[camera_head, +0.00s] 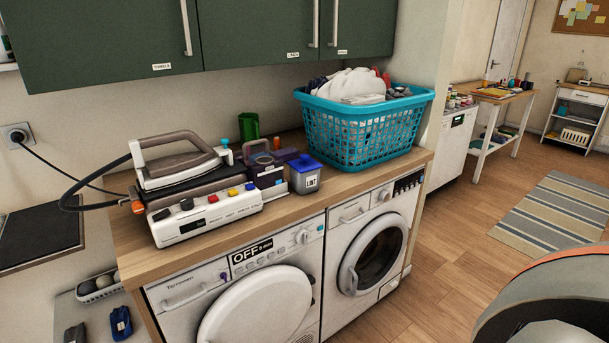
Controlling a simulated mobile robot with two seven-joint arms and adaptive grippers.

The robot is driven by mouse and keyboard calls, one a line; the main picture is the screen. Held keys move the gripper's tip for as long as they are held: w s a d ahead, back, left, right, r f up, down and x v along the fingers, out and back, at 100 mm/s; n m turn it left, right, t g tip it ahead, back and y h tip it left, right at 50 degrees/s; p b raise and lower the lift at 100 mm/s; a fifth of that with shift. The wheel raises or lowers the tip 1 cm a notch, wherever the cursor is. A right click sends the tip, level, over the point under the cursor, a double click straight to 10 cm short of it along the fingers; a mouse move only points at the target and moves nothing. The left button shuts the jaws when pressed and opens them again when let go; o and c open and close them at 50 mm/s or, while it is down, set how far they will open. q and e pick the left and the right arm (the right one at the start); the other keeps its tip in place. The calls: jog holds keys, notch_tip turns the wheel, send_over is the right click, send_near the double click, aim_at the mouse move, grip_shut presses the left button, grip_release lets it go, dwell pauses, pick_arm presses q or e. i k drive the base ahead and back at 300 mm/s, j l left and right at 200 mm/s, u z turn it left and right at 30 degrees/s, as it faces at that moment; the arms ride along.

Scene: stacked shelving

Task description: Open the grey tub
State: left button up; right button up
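The grey tub (304,182) stands upright on the wooden counter above the washing machines. It is small, with a white label that seems to read "LINT". Its blue lid (305,162) sits on top and looks closed. A dark caddy-like item stands close on its left, and the teal laundry basket stands close behind it on the right. Neither of my grippers shows in the head view. A rounded grey part with an orange band at the bottom right corner appears to be one of my arm links.
A steam iron (180,160) on its white base fills the counter's left part. The teal basket (362,135) holds laundry. Dark green cabinets (110,35) hang above. Two front-loading machines stand below the counter (215,222). Wooden floor (450,270) lies open to the right.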

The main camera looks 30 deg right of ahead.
aim_at(306, 183)
jog(key=l+u, duration=0.25)
jog(key=l, duration=1.05)
jog(key=l+u, duration=0.2)
jog(key=l, duration=1.1)
